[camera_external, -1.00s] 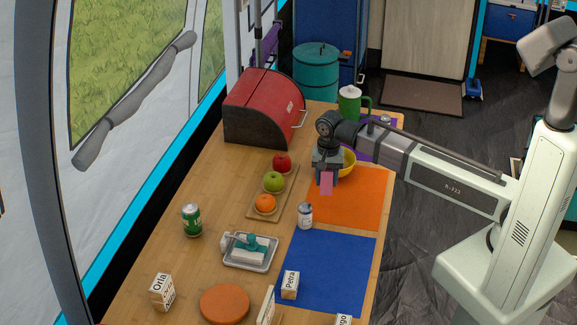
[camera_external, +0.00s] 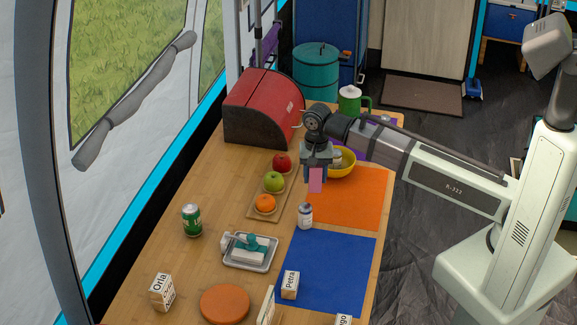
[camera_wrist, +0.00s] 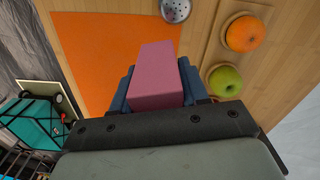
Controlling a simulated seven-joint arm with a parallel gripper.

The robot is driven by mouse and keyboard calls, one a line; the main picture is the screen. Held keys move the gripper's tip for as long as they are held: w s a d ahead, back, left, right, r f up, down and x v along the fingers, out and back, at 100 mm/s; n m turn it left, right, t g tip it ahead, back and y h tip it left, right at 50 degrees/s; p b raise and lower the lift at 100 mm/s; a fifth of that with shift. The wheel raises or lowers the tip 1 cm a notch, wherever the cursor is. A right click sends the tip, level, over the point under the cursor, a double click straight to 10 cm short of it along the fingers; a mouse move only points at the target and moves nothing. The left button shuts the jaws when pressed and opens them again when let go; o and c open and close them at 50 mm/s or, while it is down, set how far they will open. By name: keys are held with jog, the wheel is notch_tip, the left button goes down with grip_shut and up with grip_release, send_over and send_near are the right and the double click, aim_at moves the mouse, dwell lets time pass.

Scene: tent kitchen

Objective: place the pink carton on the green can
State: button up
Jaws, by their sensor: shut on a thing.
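The pink carton (camera_external: 315,180) is held in my gripper (camera_external: 318,164), above the table near the left edge of the orange mat. The carton (camera_wrist: 155,78) also shows in the wrist view, between the two dark blue fingers of my gripper (camera_wrist: 156,88), which are shut on it. The green can (camera_external: 192,220) stands upright on the table, to the left of and nearer the camera than my gripper. Its top is bare. The can is not in the wrist view.
A wooden board (camera_external: 260,214) with two apples and an orange (camera_external: 265,203) lies between my gripper and the can. A grey tray (camera_external: 238,263) lies right of the can. A red bread box (camera_external: 262,108) stands behind.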

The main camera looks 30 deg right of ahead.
jog(key=w+a+r+n, duration=0.1)
jog(key=w+a+r, duration=0.1)
jog(key=a, duration=0.7)
jog(key=w+a+r+n, duration=0.1)
jog(key=a+r, duration=0.2)
jog(key=a, duration=0.6)
jog(key=w+a+r+n, duration=0.1)
jog(key=w+a+r, duration=0.1)
jog(key=a, duration=0.8)
notch_tip(320, 180, up, 3)
jog(key=m, duration=0.3)
send_over(190, 208)
jog(key=shift+w+f+m, duration=0.1)
jog(key=shift+f+m, duration=0.65)
jog(key=shift+f, duration=1.75)
jog(key=shift+f+m, duration=0.75)
jog(key=shift+f, duration=1.7)
jog(key=shift+f, duration=0.2)
jog(key=o, duration=1)
jog(key=shift+r, duration=0.1)
notch_tip(190, 208, up, 12)
jog(key=shift+r, duration=0.15)
